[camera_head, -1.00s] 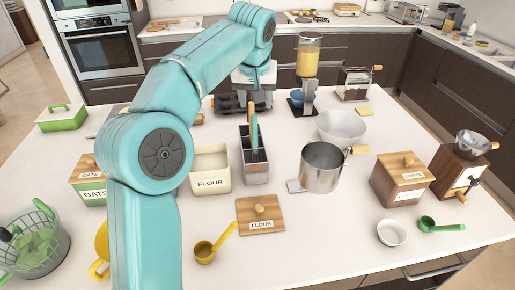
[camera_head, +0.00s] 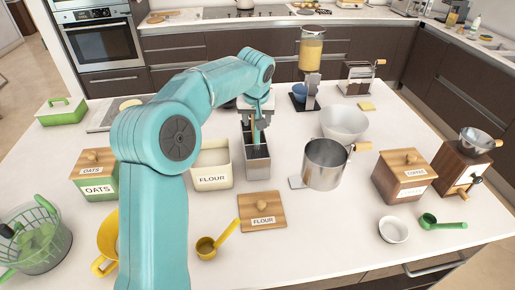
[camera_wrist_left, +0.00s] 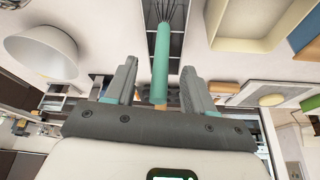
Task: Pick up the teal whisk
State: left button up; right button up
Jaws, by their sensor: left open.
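The teal whisk (camera_wrist_left: 160,75) stands in a grey metal utensil holder (camera_head: 257,172) in the middle of the counter. In the left wrist view its teal handle points toward me, with dark wires beyond it inside the holder. My left gripper (camera_head: 257,120) is just above the holder, at the top of the handle. In the left wrist view the open fingers (camera_wrist_left: 160,85) stand on either side of the handle end, with gaps showing on both sides. The handle is partly hidden by the gripper in the head view. My right gripper is not in view.
The flour canister (camera_head: 211,166) stands just left of the holder. A steel pot (camera_head: 324,166) and a pale bowl (camera_head: 344,124) are to its right. The flour lid (camera_head: 262,211) and yellow scoop (camera_head: 206,246) lie in front. A blender-like dispenser (camera_head: 309,60) stands behind.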

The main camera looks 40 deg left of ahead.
aim_at(257, 142)
pick_arm(q)
jog(key=x, duration=0.2)
jog(key=shift+a+f, duration=0.25)
jog(key=shift+a, duration=0.05)
jog(key=shift+w+f, duration=0.2)
jog(key=shift+f, duration=0.1)
jog(key=shift+d, duration=0.1)
jog(key=c, duration=0.3)
grip_shut()
